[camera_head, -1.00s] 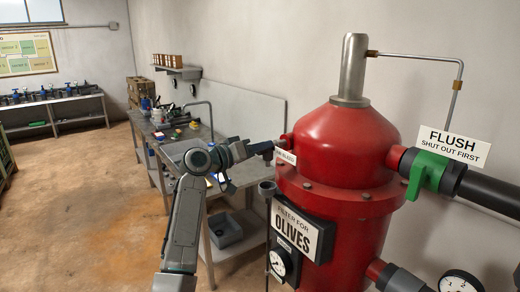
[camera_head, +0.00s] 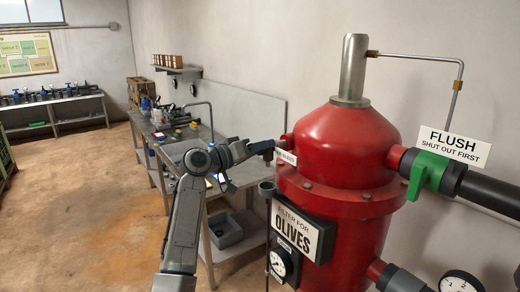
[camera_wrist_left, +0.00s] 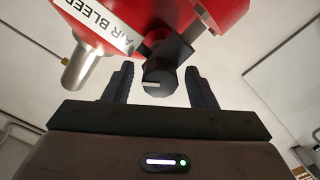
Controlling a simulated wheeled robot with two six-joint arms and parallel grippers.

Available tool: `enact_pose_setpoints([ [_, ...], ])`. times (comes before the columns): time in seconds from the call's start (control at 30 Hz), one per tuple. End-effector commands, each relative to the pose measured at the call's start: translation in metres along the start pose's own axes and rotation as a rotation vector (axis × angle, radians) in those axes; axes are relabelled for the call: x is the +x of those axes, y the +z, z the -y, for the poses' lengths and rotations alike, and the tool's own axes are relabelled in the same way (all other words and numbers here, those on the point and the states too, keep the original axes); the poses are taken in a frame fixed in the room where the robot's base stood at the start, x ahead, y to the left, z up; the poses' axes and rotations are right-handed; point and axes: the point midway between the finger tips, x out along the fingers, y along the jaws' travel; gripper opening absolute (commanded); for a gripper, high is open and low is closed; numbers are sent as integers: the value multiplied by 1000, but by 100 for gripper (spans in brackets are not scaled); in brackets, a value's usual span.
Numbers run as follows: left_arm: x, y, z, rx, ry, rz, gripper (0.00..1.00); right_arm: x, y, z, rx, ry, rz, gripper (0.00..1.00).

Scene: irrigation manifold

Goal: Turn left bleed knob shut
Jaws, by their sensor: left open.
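The bleed knob (camera_wrist_left: 160,82) is a dark round knob with a pale line on its face, on the side of the red filter vessel (camera_head: 345,150). A white label reading "AIR BLEED" (camera_wrist_left: 103,22) sits beside it. In the left wrist view the knob lies between the two fingers of my left gripper (camera_wrist_left: 160,88), with a gap on each side. The gripper is open. In the head view my left gripper (camera_head: 262,148) is up against the vessel's left side, and the knob itself is hard to make out there. My right gripper is not in view.
A small dark funnel (camera_head: 267,187) on a thin pipe stands below my gripper. The "OLIVES" sign (camera_head: 296,234) and gauges are lower on the vessel. A workbench (camera_head: 215,150) with a sink stands behind my arm.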

Motion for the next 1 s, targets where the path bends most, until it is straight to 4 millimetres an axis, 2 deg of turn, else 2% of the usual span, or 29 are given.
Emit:
enact_pose_setpoints([
  [0.17,-20,3,4,4,-3,-3,51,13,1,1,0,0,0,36],
  [0.4,-69,4,5,4,-3,-1,51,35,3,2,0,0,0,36],
  [0.6,-98,2,3,2,-2,0,51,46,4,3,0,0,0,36],
  [0.77,-107,1,1,0,-1,1,51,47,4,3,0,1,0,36],
  [1.0,-107,0,1,-1,0,1,51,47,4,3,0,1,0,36],
])
